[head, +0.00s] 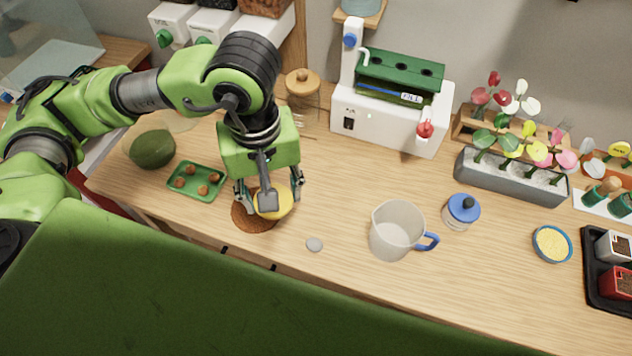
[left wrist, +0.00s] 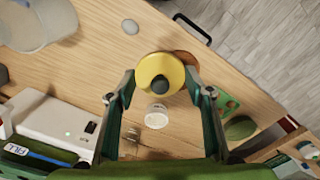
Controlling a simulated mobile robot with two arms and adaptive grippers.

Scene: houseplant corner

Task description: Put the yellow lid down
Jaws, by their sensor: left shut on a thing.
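The yellow lid (left wrist: 158,68) is round with a dark knob (left wrist: 160,85). My left gripper (left wrist: 159,80) points down and is shut on it, with a finger at either side. In the head view the lid (head: 283,204) is partly hidden by my left gripper (head: 269,191). A round brown mat (head: 252,219) lies below and partly behind the lid; its edge also shows in the left wrist view (left wrist: 187,57). I cannot tell whether the lid touches the mat. My right gripper is not in view.
A green tray with brown balls (head: 197,181) and a dark green melon-like thing (head: 153,149) stand left. A grey stone (head: 314,244), clear pitcher (head: 396,232) and blue-lidded jar (head: 461,212) stand right. A white round container (left wrist: 156,117) is close by. A white machine (head: 390,122) stands behind.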

